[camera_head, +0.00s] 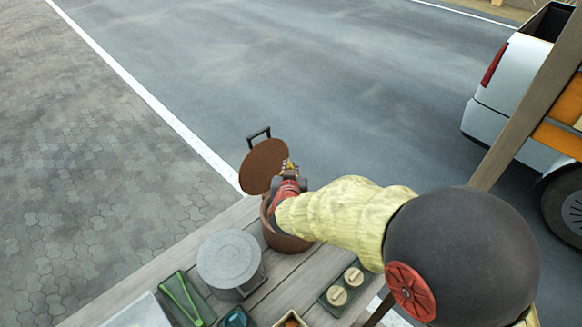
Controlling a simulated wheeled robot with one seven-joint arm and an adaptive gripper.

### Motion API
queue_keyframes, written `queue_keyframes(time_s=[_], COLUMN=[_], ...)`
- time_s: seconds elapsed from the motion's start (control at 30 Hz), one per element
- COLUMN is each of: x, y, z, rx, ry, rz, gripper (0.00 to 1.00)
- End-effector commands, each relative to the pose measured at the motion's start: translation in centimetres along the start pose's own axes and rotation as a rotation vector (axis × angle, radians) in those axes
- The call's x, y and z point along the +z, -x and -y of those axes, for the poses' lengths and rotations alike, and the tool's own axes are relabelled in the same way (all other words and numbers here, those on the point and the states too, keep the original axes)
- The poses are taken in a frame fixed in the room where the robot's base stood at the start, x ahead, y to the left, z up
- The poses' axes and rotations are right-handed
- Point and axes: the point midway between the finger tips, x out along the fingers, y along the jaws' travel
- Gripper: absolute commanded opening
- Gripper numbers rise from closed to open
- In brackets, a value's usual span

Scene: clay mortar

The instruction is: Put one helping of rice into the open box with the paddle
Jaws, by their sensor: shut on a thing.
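A brown pot (285,242) stands at the table's far edge with its round brown lid (262,165) raised. My gripper (289,174) is over the pot, just right of the lid as seen here. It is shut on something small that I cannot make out. My red wrist and yellow-sleeved arm hide much of the pot, so the rice is not visible. I cannot clearly see the paddle. I cannot tell which container is the open box; a pale, cut-off container (140,312) shows at the bottom edge.
On the wooden table (180,262) are a grey round lidded container (229,258), green tongs (182,297), a teal item (235,318), a box with orange contents (290,320) and a tray (328,297) with two round pale pieces. A wooden post (528,98) stands at right.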

Motion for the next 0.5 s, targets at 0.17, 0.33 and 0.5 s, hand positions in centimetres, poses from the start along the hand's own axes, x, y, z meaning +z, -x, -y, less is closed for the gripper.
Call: queue_keyframes(time_s=[0.17, 0.33, 0.5], x=[2.2, 3.9, 5.5], y=[-0.9, -1.6, -2.3], z=[0.0, 0.0, 0.0], rx=[0.0, 0.0, 0.001], ry=[0.001, 0.0, 0.001], rz=[0.0, 0.0, 0.0], gripper=[0.0, 0.0, 0.0])
